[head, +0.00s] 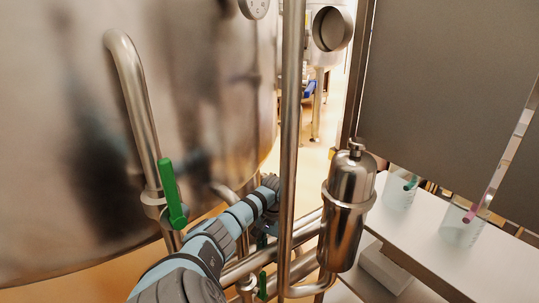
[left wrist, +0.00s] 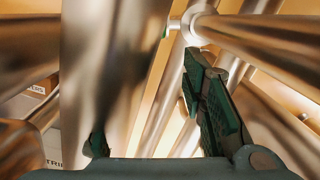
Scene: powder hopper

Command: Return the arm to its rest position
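My left arm (head: 220,235) comes in from the bottom of the head view and reaches in among steel pipes beside the large tank. Its gripper is mostly hidden there behind pipes. In the left wrist view my left gripper (left wrist: 150,105) has its dark green fingers spread apart. The right finger shows in full, and only a small part of the left finger shows beside a thick steel pipe (left wrist: 105,70). I see nothing clamped between them. My right gripper is not in view.
A steel tank (head: 70,130) fills the left. A green-handled valve (head: 172,195) stands above my arm. A vertical pipe (head: 291,120) and a steel canister (head: 347,205) are close on the right. A white table (head: 430,255) holds two clear beakers, the nearer one (head: 460,228) containing a pink-tipped rod.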

